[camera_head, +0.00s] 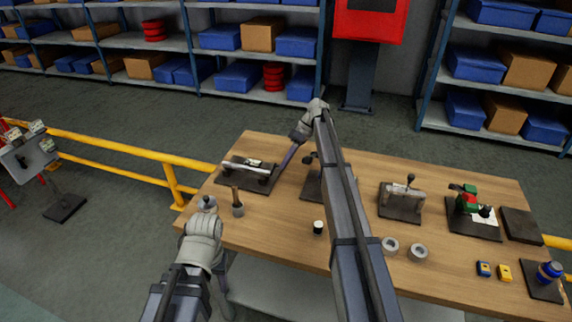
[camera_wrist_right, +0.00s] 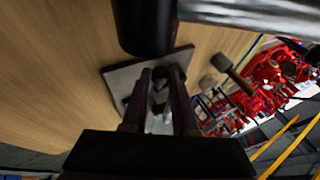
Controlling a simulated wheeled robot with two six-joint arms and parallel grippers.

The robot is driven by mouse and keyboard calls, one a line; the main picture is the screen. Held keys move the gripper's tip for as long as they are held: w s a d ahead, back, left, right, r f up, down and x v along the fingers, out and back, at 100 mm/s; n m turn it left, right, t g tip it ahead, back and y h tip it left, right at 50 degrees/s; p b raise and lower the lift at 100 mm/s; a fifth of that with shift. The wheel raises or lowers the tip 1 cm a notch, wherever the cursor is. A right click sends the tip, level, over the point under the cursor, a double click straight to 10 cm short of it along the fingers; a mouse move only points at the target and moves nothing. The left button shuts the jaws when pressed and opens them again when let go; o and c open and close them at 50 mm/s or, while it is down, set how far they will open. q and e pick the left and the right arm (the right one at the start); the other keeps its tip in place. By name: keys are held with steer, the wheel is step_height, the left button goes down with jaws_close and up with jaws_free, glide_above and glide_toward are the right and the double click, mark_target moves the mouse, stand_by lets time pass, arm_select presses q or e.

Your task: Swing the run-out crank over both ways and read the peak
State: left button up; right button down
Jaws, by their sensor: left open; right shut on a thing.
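The run-out fixture sits at the table's left end in the head view, with a pale bar (camera_head: 245,167) lying across a dark base plate (camera_head: 262,187). My right arm reaches over the table, and my right gripper (camera_head: 274,176) is at the fixture's right end. In the right wrist view its dark fingers (camera_wrist_right: 163,75) are shut on a small grey part, apparently the crank; the fingers mostly hide it. A black cylinder (camera_wrist_right: 145,25) and a silver shaft (camera_wrist_right: 250,10) are close above. My left gripper (camera_head: 207,203) is open and empty by the table's left edge. No dial reading is legible.
A wooden-handled tool (camera_head: 236,198) stands between my left gripper and the fixture. A grey fixture (camera_head: 402,202) and a red-green one (camera_head: 470,202) stand right. A yellow rail (camera_head: 130,148) runs left.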

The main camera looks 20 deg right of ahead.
stand_by(0.5)
steer(key=c, duration=0.7)
jaws_free()
steer(key=p+v, duration=0.6)
steer(key=v, duration=0.1)
steer(key=shift+w+d+r, duration=0.15)
steer(key=shift+d+r, duration=0.05)
steer(key=shift+r, duration=0.1)
